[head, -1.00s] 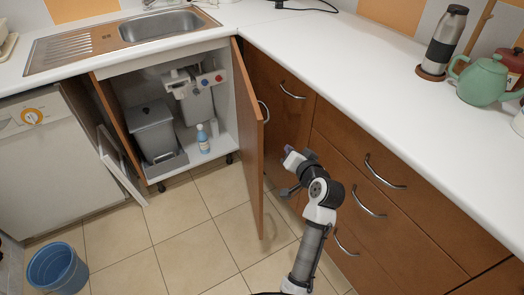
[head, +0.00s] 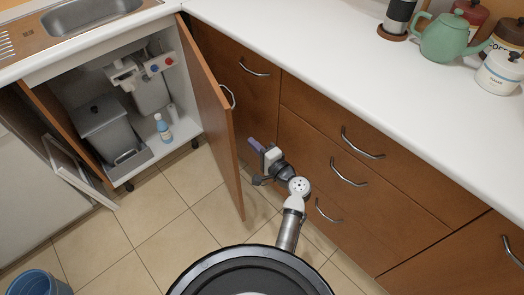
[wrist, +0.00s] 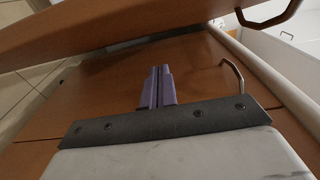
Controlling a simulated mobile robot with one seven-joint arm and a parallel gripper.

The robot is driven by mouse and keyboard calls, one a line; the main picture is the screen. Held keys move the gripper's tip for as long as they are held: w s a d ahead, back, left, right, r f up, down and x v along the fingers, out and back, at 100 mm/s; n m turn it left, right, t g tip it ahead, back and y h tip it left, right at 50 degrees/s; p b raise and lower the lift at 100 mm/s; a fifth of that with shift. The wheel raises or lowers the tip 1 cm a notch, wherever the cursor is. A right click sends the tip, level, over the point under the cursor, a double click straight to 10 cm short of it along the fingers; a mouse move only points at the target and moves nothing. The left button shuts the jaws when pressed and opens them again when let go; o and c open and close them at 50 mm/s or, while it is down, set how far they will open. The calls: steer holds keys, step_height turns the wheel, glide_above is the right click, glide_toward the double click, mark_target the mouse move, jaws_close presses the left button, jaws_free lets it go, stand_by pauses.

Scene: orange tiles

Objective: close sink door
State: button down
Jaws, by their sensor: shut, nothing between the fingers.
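The right sink door (head: 213,110) is brown wood and stands wide open, swung out in front of the drawers. Its metal handle (head: 228,97) is on the face turned toward the drawers. In the wrist view the door (wrist: 110,30) crosses the top, with its handle (wrist: 268,16) at the upper right. My gripper (head: 255,145) is to the right of the door, on its outer side, near the drawer fronts and apart from the door. Its purple fingers (wrist: 157,85) are together and empty. The sink cabinet's left side also shows a brown panel (head: 55,128).
Inside the cabinet are a grey bin (head: 108,125) and a blue bottle (head: 163,128). Drawer handles (head: 348,174) stick out on the right. A white panel (head: 80,172) leans out at left. A blue bucket (head: 38,283) stands on the tiled floor (head: 170,235).

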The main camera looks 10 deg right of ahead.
steer(key=shift+w+a+p, duration=0.2)
steer(key=shift+a+p, duration=0.05)
steer(key=shift+a, duration=0.65)
steer(key=shift+w+a+p, duration=0.25)
steer(key=shift+a+p, duration=0.05)
steer(key=shift+a, duration=0.6)
steer(key=shift+w+a+p, duration=0.2)
steer(key=shift+a+p, duration=0.05)
steer(key=shift+a, duration=0.65)
steer(key=shift+a, duration=0.1)
